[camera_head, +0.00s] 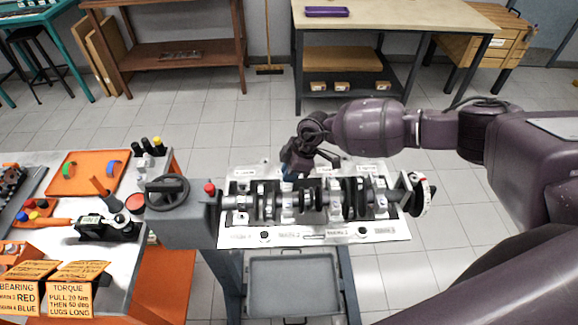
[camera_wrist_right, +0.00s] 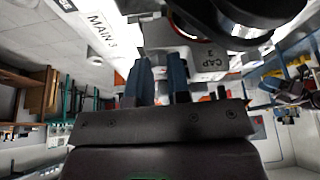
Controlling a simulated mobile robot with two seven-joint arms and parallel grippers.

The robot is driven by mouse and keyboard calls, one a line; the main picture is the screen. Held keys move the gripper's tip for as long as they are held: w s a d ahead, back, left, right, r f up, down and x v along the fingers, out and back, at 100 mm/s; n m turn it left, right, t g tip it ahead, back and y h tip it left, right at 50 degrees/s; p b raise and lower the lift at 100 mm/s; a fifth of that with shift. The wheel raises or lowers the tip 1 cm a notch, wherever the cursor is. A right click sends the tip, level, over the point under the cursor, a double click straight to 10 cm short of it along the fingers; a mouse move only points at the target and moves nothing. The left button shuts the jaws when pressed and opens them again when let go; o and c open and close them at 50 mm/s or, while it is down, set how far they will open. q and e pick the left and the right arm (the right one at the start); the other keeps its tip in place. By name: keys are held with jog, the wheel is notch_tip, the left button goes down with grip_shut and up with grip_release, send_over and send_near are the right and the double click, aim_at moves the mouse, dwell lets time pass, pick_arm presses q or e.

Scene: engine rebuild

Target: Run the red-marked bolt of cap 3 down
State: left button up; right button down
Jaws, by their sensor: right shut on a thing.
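The engine block (camera_head: 400,228) lies on a stand with the crankshaft (camera_head: 265,203) across it. Cap 3 (camera_wrist_right: 210,62) shows its label in the wrist view, just beyond my right gripper's fingers. My right gripper (camera_head: 288,174) reaches down at the block's far edge, left of its middle. In the wrist view its two dark blue fingers (camera_wrist_right: 161,82) are close together beside cap 3 and shut on a bolt there. The bolt is mostly hidden by the fingers, and I cannot make out its red mark. My left gripper is not in view.
A "MAIN 3" label (camera_wrist_right: 101,24) is on the block. A handwheel (camera_head: 167,192) stands at its left end and a round dial (camera_head: 424,194) at its right. A grey tray (camera_head: 293,282) is below. The left bench holds an orange tray (camera_head: 88,174) and a torque sign (camera_head: 74,290).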

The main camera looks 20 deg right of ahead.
jog(key=m+t, duration=0.1)
jog(key=m, duration=0.2)
jog(key=shift+r, duration=0.15)
jog(key=shift+m+h, duration=0.3)
jog(key=shift+m, duration=0.2)
jog(key=c, duration=1.2)
grip_release()
jog(key=shift+d, duration=0.1)
jog(key=shift+o, duration=0.7)
jog(key=shift+s, duration=0.1)
